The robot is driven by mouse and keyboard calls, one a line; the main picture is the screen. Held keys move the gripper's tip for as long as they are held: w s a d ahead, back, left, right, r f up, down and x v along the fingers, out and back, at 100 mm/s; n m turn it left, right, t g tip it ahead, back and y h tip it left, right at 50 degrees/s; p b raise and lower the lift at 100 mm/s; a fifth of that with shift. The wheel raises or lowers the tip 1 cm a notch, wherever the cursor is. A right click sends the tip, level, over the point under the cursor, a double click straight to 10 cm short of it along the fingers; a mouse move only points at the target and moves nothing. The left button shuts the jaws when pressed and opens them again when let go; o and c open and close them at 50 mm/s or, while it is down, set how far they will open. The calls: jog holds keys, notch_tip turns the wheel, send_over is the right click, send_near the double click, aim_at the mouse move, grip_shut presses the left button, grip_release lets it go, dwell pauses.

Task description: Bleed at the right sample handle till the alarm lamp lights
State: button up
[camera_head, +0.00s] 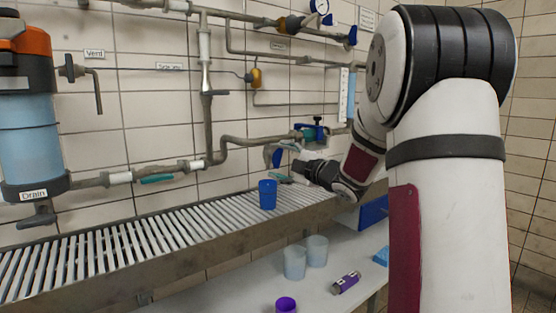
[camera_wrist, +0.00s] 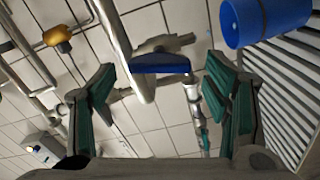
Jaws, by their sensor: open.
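My gripper (camera_head: 283,163) is at the pipework above the far part of the slatted rack. In the wrist view my gripper (camera_wrist: 160,72) is open, with its teal-padded fingers apart. A blue handle (camera_wrist: 161,63) on a grey metal fitting lies between the fingers, with no clear contact. It also shows in the head view (camera_head: 272,156), partly beside my gripper. A blue cup (camera_head: 268,194) stands upright on the rack below; it also shows in the wrist view (camera_wrist: 270,22). I cannot make out an alarm lamp or whether liquid flows.
A teal valve with a blue top (camera_head: 312,132) sits behind my gripper. Pipes and a gauge (camera_head: 320,6) line the tiled wall. A cylinder marked Drain (camera_head: 28,150) stands left. The rack's left part is clear.

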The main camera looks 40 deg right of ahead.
jog(key=s, duration=0.9)
jog(key=shift+s+d, duration=0.15)
jog(key=shift+s, duration=0.05)
jog(key=c, duration=0.7)
jog(key=shift+m+p, duration=0.7)
jog(key=shift+p, duration=0.05)
jog(key=shift+c, duration=1.4)
jog(key=w+m+p, duration=0.3)
jog(key=w+m, duration=0.1)
jog(key=m, duration=0.1)
jog(key=w+m+p, duration=0.3)
jog(key=w+m, duration=0.1)
jog(key=m, duration=0.2)
jog(key=w+m+p, duration=0.2)
jog(key=w+m, duration=0.2)
jog(key=m, duration=0.1)
jog(key=shift+r+m+p, duration=0.1)
jog(key=shift+m+p, duration=0.2)
jog(key=shift+p, duration=0.1)
grip_shut()
